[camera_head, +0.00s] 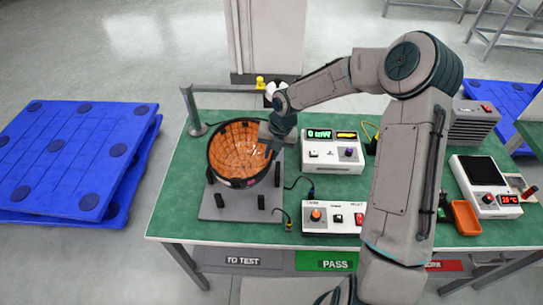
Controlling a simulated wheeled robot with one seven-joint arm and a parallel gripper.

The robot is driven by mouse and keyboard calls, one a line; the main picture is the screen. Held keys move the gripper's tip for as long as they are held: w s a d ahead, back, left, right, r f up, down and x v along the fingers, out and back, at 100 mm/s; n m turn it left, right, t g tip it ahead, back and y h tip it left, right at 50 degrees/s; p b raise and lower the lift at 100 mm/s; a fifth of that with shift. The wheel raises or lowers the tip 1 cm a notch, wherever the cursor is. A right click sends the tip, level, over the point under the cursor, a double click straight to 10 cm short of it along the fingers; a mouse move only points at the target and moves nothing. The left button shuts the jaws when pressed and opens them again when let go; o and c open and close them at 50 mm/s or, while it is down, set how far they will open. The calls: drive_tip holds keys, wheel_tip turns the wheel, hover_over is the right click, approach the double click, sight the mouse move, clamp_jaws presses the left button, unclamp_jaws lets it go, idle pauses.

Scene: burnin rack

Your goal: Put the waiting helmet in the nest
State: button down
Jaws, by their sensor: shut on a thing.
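The helmet (236,158) is upside down like a bowl, dark outside with an orange-brown, lined inside. It is at the left part of the green table, over the nest (250,213), a grey plate with several short black posts. The posts show around the helmet's lower side. My gripper (268,146) is shut on the helmet's right rim; its fingertips are partly hidden against the rim. I cannot tell whether the helmet rests on the nest or hangs slightly above it.
A white meter box (331,157) and a control box (333,217) with knobs stand right of the nest. A grey post with a horizontal bar (190,107) stands behind the helmet. An orange tray (465,217) is at the right. Bins marked TO TEST and PASS (334,264) line the front edge.

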drive_tip(key=shift+d+x, duration=0.25)
drive_tip(key=shift+x, duration=0.95)
drive_tip(key=shift+f, duration=0.1)
drive_tip(key=shift+f, duration=0.65)
drive_tip(key=c, duration=1.4)
unclamp_jaws()
drive_tip(key=shift+c, duration=0.2)
drive_tip(key=shift+r, duration=0.15)
